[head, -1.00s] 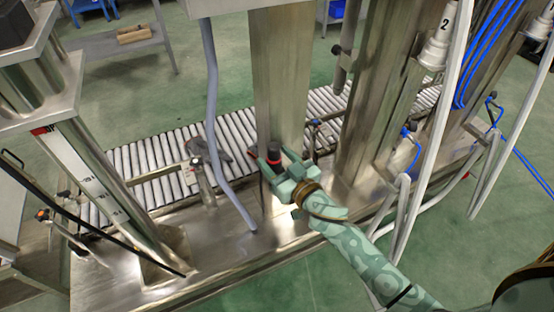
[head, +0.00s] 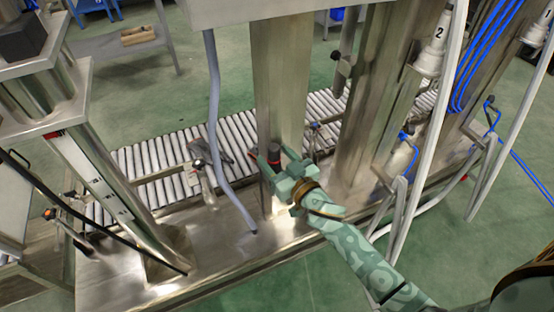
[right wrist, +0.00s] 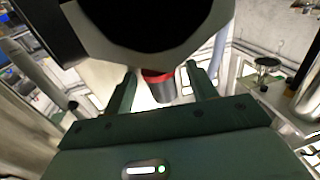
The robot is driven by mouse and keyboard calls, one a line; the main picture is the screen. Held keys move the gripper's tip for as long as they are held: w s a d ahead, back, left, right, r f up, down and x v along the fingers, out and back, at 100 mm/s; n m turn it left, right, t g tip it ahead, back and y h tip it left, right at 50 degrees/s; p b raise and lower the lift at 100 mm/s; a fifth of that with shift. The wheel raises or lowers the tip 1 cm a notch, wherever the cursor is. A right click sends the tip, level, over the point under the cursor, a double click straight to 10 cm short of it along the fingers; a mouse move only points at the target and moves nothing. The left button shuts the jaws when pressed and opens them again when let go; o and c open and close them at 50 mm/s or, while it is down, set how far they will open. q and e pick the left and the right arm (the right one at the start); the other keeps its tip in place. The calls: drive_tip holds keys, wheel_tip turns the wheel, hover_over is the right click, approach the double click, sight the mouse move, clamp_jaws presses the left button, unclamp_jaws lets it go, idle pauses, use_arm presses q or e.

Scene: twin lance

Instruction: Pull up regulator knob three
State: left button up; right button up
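A regulator knob (head: 274,152) with a black top and a red band stands in front of the wide steel column. My right gripper (head: 277,157) is at the knob, with one finger on each side of it. In the right wrist view, the red and grey knob (right wrist: 160,86) shows between the two spread fingers of the right gripper (right wrist: 162,88), with gaps visible on both sides. The knob's lower end is hidden by the gripper in the head view. My left gripper is not in view.
A grey hose (head: 214,110) hangs left of the column. A roller conveyor (head: 150,160) runs behind. White hoses (head: 440,130) hang at right near my right arm. A large dark shape (right wrist: 150,20) blocks the top of the right wrist view.

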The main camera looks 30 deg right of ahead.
drive_tip(key=shift+f, duration=0.15)
drive_tip(key=shift+s, duration=0.25)
use_arm(q)
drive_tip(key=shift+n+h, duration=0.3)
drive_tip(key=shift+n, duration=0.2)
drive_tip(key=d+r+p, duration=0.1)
drive_tip(key=p, duration=0.1)
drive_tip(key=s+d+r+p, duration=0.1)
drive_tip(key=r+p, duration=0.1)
drive_tip(key=p, duration=0.1)
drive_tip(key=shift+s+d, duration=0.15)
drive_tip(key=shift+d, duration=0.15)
use_arm(e)
drive_tip(key=s+d, duration=0.1)
drive_tip(key=s, duration=1.4)
drive_tip(key=shift+s+d, duration=0.2)
drive_tip(key=shift+s, duration=0.2)
